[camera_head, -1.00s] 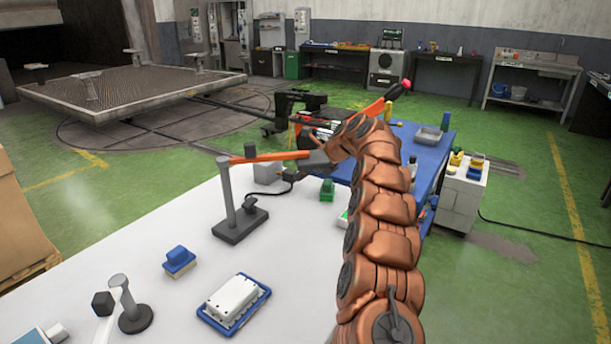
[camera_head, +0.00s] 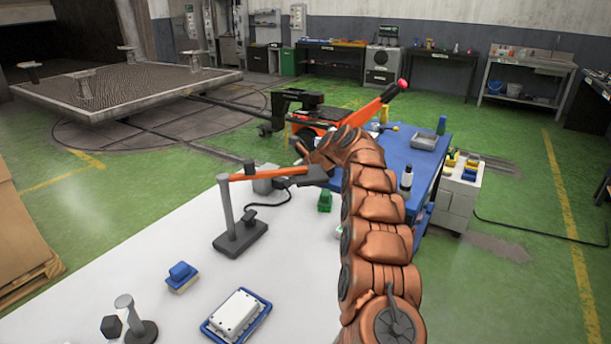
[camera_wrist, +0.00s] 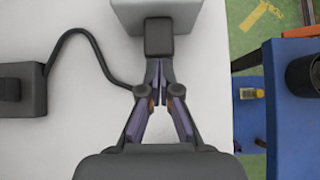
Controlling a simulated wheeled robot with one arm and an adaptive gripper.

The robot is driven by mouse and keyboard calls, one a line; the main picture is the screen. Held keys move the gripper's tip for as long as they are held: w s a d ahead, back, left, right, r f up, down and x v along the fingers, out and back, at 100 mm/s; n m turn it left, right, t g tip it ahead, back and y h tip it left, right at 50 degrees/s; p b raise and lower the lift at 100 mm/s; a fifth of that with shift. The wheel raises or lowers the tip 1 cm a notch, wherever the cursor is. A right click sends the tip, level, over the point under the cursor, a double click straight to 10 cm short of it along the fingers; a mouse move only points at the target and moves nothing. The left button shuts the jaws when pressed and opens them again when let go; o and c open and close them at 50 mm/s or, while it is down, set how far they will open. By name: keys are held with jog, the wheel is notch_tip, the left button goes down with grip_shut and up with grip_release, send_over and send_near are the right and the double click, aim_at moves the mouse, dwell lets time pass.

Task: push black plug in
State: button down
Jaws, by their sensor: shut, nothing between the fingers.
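In the wrist view the black plug (camera_wrist: 158,36) lies end-on against the front face of the grey socket box (camera_wrist: 168,14). No gap shows between them, but I cannot tell how deep the plug sits. My gripper (camera_wrist: 158,72) is shut and empty, its fingertips together right behind the plug's rear end. They look touching or very close. A black cable (camera_wrist: 97,50) loops from a black block at the left and passes out of sight behind my left finger. In the head view the grey box (camera_head: 266,186) is partly covered by an orange bar, and my fingers are hidden.
A black-based stand (camera_head: 240,239) carries the orange bar (camera_head: 262,174) near my wrist. A green block (camera_head: 325,200), a blue-and-yellow block (camera_head: 181,275) and a white case on a blue tray (camera_head: 207,331) stand on the white table (camera_head: 120,265). A blue workbench (camera_head: 419,168) is at the right.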

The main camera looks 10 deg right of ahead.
jog(key=shift+a, duration=0.3)
jog(key=shift+s+d, duration=0.4)
jog(key=shift+d, duration=0.05)
jog(key=s+d, duration=0.2)
jog(key=d, duration=0.1)
jog(key=shift+r, duration=0.2)
jog(key=v, duration=0.9)
jog(key=shift+s+d+r+b, duration=0.1)
jog(key=shift+d+r+b, duration=0.1)
jog(key=shift+b, duration=0.2)
